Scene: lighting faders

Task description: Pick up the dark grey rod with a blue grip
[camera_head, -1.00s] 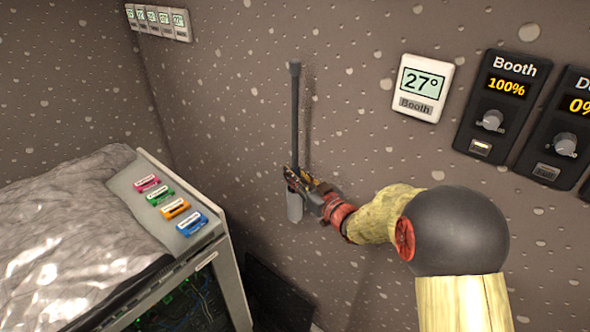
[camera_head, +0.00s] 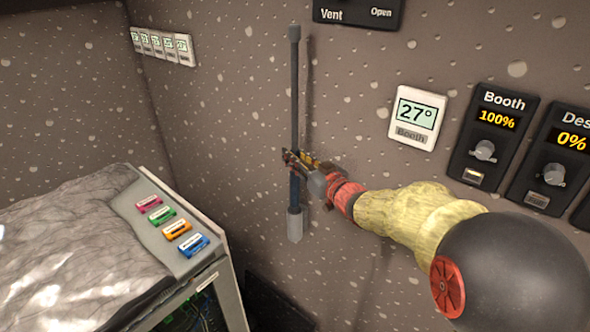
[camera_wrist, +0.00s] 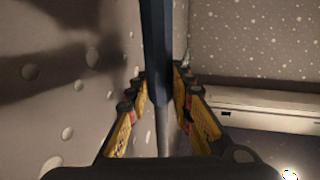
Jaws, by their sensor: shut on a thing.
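My gripper (camera_head: 293,161) is shut on the rod near the blue grip, reaching in from the right. In the wrist view, the dark blue rod (camera_wrist: 156,45) runs between the yellow fingers of my gripper (camera_wrist: 161,92).
A console (camera_head: 205,262) with several coloured cassettes stands at the lower left, beside a crumpled grey cover (camera_head: 70,235). A thermostat panel (camera_head: 417,115) and Booth dimmer (camera_head: 490,140) are on the wall to the right. A Vent panel (camera_head: 357,14) is above, right of the rod's top.

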